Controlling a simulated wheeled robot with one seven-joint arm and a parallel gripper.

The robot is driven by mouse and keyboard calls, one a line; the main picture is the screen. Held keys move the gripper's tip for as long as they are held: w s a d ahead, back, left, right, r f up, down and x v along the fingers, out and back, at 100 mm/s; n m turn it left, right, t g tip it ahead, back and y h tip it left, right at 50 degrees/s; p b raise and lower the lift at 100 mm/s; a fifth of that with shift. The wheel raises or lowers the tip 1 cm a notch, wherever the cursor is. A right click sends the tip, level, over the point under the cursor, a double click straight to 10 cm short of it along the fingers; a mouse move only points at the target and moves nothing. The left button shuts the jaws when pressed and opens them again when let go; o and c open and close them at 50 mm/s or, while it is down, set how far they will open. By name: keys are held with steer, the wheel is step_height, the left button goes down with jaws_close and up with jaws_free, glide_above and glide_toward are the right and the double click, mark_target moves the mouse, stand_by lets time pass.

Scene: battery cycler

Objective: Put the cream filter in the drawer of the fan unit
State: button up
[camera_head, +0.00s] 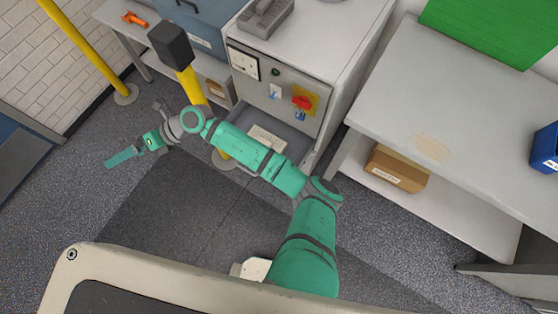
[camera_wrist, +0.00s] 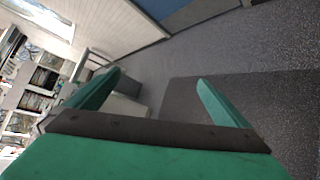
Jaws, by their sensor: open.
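The fan unit appears to be the grey cabinet (camera_head: 318,50) with a gauge and a red switch on its front. A low open drawer or recess (camera_head: 291,139) shows at its base, partly behind my arm. A pale cream flat block (camera_head: 267,138) lies in it; I cannot tell for sure whether it is the cream filter. My gripper (camera_head: 113,160) is out to the left over the floor, well apart from the cabinet. In the wrist view my gripper (camera_wrist: 158,78) has its two teal fingers spread with nothing between them.
A yellow post with a black top (camera_head: 171,45) stands just left of the cabinet. Another yellow pole (camera_head: 85,45) stands by the brick wall. A grey bench (camera_head: 440,125) on the right has a cardboard box (camera_head: 396,168) beneath and a blue bin (camera_head: 545,148) on top. Floor at left is clear.

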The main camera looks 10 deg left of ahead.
step_height(320, 180, up, 20)
steer(key=s+a+m+y, duration=0.2)
steer(key=m+y, duration=0.4)
steer(key=y, duration=0.4)
steer(key=w+d+r+m+t+y, duration=0.1)
steer(key=w+d+r+m+t, duration=0.2)
steer(key=d+m+t, duration=0.45)
steer(key=w+d+r+m+t+y, duration=0.2)
steer(key=w+d+m+t, duration=0.15)
steer(key=m+t, duration=0.7)
steer(key=d+f+m+t+h, duration=0.5)
steer(key=d+m+h, duration=0.4)
steer(key=d, duration=0.1)
steer(key=d+f+m+t+h, duration=0.5)
steer(key=d+m+t+h, duration=0.1)
steer(key=d+m+h, duration=0.3)
steer(key=s+d+f+m+g+h, duration=0.3)
steer(key=s+d+f, duration=0.3)
steer(key=d, duration=0.5)
steer(key=s+d+f+m+g+h, duration=0.3)
steer(key=s+d+f, duration=0.3)
steer(key=s+d, duration=0.3)
steer(key=shift+d+g+h, duration=0.5)
steer(key=shift+d+g, duration=0.1)
steer(key=shift+d, duration=0.6)
steer(key=shift+s+f, duration=0.1)
